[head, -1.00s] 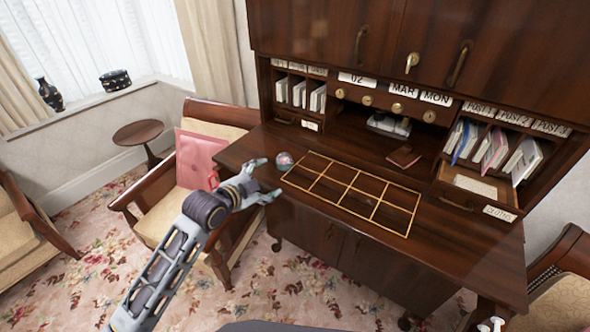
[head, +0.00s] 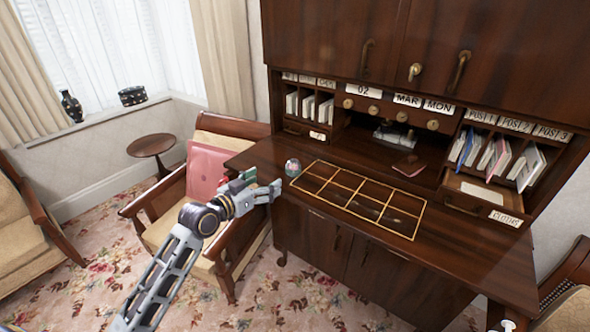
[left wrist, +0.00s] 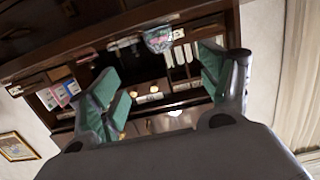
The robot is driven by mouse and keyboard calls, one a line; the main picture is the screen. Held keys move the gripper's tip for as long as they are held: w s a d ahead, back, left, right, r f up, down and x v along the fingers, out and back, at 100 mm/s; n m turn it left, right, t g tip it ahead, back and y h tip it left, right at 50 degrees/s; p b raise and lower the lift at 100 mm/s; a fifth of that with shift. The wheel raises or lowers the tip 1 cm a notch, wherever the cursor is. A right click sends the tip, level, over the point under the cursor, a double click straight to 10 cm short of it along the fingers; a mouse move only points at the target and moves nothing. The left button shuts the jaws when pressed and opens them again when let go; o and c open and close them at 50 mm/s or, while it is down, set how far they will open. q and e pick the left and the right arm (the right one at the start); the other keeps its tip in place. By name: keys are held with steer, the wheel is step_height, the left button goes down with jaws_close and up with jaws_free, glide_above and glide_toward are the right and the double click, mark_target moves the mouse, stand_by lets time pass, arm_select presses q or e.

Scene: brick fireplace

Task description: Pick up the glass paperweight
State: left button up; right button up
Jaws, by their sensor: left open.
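The glass paperweight (head: 293,167) is a small round, clear ball with coloured spots. It sits on the desk's writing surface by the left end of the gold grid. In the left wrist view the paperweight (left wrist: 158,39) lies ahead, beyond the finger gap. My left gripper (head: 263,184) is open and empty, just left of the paperweight at the desk's left front edge, apart from it. Its green-padded fingers (left wrist: 160,75) are spread wide in the wrist view.
The dark wooden desk (head: 460,250) has pigeonholes with letters, small knobs and a gold-lined grid (head: 360,199). A brown notebook (head: 409,168) lies behind the grid. An armchair with a pink cushion (head: 206,172) stands under my left arm. The grid area looks clear.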

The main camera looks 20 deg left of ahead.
arm_select(q)
glide_toward(289, 167)
steer(key=shift+p+x, duration=0.4)
steer(key=shift+x, duration=1.05)
steer(key=shift+w+d, duration=0.2)
steer(key=shift+w, duration=0.15)
steer(key=shift+w+d+f, duration=0.1)
steer(key=shift+w+d, duration=0.1)
steer(key=shift+w, duration=0.35)
steer(key=shift+w+d+f, duration=0.1)
steer(key=shift+w, duration=0.1)
arm_select(e)
steer(key=shift+s+r, duration=0.4)
steer(key=shift+r, duration=0.05)
arm_select(q)
steer(key=shift+w, duration=0.1)
